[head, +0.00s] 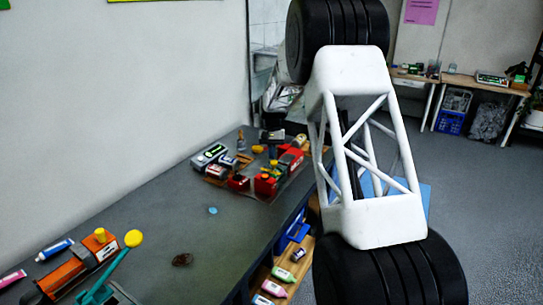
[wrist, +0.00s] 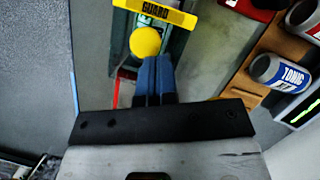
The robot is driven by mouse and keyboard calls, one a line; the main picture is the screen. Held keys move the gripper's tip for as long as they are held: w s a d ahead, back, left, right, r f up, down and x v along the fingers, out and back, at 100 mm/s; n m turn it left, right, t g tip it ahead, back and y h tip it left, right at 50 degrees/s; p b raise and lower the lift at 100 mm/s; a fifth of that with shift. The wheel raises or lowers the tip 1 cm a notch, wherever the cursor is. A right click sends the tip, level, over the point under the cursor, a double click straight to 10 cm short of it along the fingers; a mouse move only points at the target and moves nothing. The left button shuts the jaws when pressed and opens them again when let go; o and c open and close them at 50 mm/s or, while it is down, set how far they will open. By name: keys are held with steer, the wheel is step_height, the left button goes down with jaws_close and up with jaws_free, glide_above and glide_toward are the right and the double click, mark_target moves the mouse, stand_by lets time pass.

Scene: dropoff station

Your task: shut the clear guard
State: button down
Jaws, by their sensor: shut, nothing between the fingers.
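In the wrist view a yellow bar lettered GUARD (wrist: 155,12) crosses the top of a dark green frame; the clear panel itself is hard to make out. A yellow ball knob (wrist: 145,41) lies just below the bar. My gripper (wrist: 153,58) is shut and empty, its blue fingers together right at the lower edge of the knob. I cannot tell whether they touch it. In the head view I cannot make out my gripper or the guard for certain; a crowded group of red and grey items (head: 268,182) with yellow parts stands at the table's far end.
A can lettered TONIC (wrist: 278,72) lies on a wooden rack (wrist: 243,72) to the right. In the head view, an orange device (head: 75,272) and a teal lever with a yellow ball (head: 133,238) stand at the near left. The grey table (head: 160,215) is mostly clear between.

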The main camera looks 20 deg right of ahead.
steer(key=w, duration=0.1)
steer(key=w+d+r, duration=0.1)
steer(key=w, duration=0.1)
steer(key=shift+r, duration=0.2)
steer(key=a+v, duration=0.1)
steer(key=v, duration=0.8)
steer(key=shift+d+r, duration=0.15)
steer(key=shift+d, duration=0.3)
steer(key=shift+s, duration=0.1)
steer(key=shift+w+d, duration=0.7)
steer(key=shift+w, duration=0.1)
steer(key=shift+f, duration=0.25)
steer(key=x, duration=1)
steer(key=shift+s+a, duration=0.25)
steer(key=shift+s, duration=0.75)
steer(key=shift+s+a+f, duration=0.15)
steer(key=shift+s, duration=0.3)
steer(key=shift+s+a+f, duration=0.1)
steer(key=shift+s+a, duration=0.05)
steer(key=shift+s, duration=0.25)
